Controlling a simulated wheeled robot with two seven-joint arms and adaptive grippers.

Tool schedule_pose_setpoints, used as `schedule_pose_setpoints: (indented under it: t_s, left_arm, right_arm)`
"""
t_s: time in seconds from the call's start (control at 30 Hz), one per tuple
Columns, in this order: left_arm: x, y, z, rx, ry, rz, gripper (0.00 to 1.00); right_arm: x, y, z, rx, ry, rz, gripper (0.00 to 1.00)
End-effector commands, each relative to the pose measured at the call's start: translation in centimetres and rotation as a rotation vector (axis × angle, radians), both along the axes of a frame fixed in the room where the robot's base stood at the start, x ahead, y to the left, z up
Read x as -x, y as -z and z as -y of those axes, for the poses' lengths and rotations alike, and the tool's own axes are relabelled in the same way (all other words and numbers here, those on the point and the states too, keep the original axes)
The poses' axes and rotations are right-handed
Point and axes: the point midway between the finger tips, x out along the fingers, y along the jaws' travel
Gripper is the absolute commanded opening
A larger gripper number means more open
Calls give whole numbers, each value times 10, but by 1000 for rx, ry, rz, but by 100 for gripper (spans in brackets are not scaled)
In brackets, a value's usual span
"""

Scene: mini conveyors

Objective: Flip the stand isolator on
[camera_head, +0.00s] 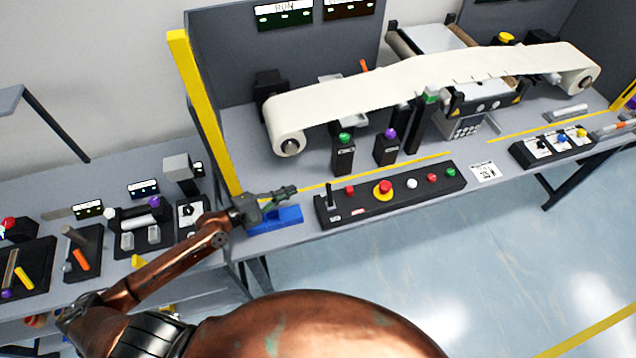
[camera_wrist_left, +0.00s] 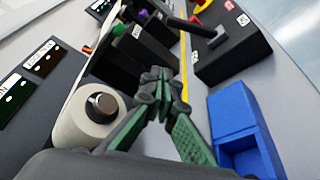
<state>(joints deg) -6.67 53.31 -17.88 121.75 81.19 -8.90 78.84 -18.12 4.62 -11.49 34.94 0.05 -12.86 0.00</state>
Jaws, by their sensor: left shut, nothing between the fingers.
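My left gripper (camera_head: 288,191) is shut and empty, held over the table's front edge just above a blue bin and left of a black control panel (camera_head: 400,199). In the left wrist view its green fingers (camera_wrist_left: 157,80) meet at the tips. The panel carries a black upright lever (camera_head: 330,194) at its left end, which also shows in the left wrist view (camera_wrist_left: 200,28). A black box with a small switch (camera_head: 190,209) stands left of the yellow post. No readable label tells which of these is the stand isolator. My right gripper is out of view.
The blue bin (camera_head: 287,216) lies beneath the left gripper. The yellow post (camera_head: 205,110) rises behind my left wrist. The panel has a red mushroom button (camera_head: 383,187) on a yellow ring. A pale belt (camera_head: 420,78) with end rollers spans behind, above green- and purple-topped black posts.

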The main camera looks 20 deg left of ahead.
Motion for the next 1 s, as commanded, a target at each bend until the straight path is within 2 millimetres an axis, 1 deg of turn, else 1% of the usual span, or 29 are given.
schedule_pose_setpoints:
  t_s: [0.03, 0.07, 0.13, 0.27, 0.33, 0.43, 0.53, 0.67, 0.8, 1.0]
  left_arm:
    - [-1, 0, 0, 0, -1, 0, 0]
    - [-1, 0, 1, 0, -1, 0, 0]
    - [-5, 0, 3, 1, -2, 1, 0]
    - [-18, 0, 15, 4, -2, 2, 0]
    - [-29, 2, 23, 4, -3, 4, 0]
    - [-45, 5, 36, 4, -1, 2, 0]
    - [-60, 9, 48, 3, -1, 2, 0]
    - [-77, 13, 62, 2, -1, 1, 0]
    - [-62, 3, 72, 3, -1, -1, 0]
    - [-49, -2, 80, -1, 0, -1, 0]
  right_arm:
    - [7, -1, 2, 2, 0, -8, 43]
    - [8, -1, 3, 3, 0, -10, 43]
    - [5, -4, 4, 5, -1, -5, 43]
    - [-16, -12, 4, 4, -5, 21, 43]
    - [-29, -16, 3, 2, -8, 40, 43]
    - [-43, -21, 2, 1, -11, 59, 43]
    - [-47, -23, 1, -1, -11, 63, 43]
    - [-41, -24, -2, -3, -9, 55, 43]
    - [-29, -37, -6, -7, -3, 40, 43]
    - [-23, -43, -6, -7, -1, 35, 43]
